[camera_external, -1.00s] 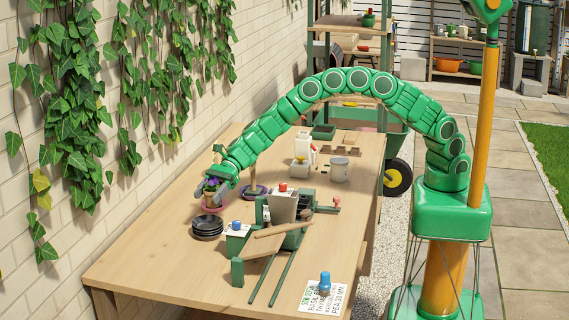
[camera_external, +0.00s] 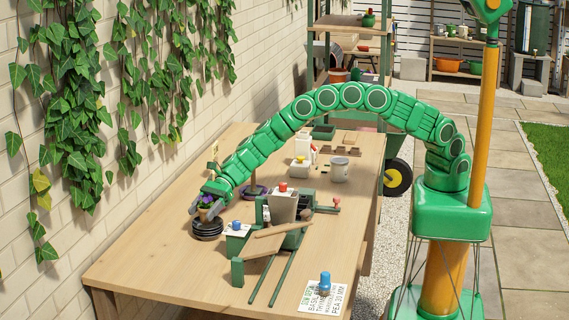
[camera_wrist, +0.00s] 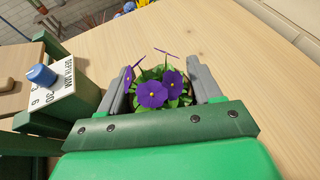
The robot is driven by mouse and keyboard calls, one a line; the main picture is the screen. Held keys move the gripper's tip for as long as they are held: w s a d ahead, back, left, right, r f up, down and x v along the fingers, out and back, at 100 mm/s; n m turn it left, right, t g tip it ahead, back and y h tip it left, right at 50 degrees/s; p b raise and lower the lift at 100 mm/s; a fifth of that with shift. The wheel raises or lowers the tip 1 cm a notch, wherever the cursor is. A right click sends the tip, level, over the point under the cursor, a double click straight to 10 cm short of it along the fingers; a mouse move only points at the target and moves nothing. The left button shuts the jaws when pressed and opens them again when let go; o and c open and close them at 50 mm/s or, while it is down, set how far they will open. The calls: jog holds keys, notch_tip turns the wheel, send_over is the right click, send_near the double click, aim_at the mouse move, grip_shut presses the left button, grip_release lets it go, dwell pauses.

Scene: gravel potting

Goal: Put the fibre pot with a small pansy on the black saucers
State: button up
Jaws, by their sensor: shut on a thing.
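The fibre pot (camera_external: 205,214) is small and brown, with a purple pansy (camera_external: 205,201) in it. My gripper (camera_external: 206,209) is shut on the pot and holds it at the stack of black saucers (camera_external: 207,231), near the wall side of the bench. The pot looks upright, just over or on the stack; I cannot tell whether it touches. In the wrist view the purple flowers (camera_wrist: 153,92) and leaves stand between the two grey fingers (camera_wrist: 160,75). They hide most of the pot, and the saucers are out of sight there.
A green stand with a blue-knobbed block (camera_external: 237,229) is close to the right of the saucers; the block also shows in the wrist view (camera_wrist: 68,95). A purple saucer (camera_external: 254,192) lies behind. The brick wall is at left. The bench front left is clear.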

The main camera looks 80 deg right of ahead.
jog(key=shift+f, duration=0.1)
jog(key=o, duration=1.1)
jog(key=shift+d+r, duration=0.25)
jog(key=v, duration=1.1)
jog(key=shift+s+d+r, duration=0.1)
jog(key=shift+s+d, duration=0.05)
jog(key=shift+d, duration=0.05)
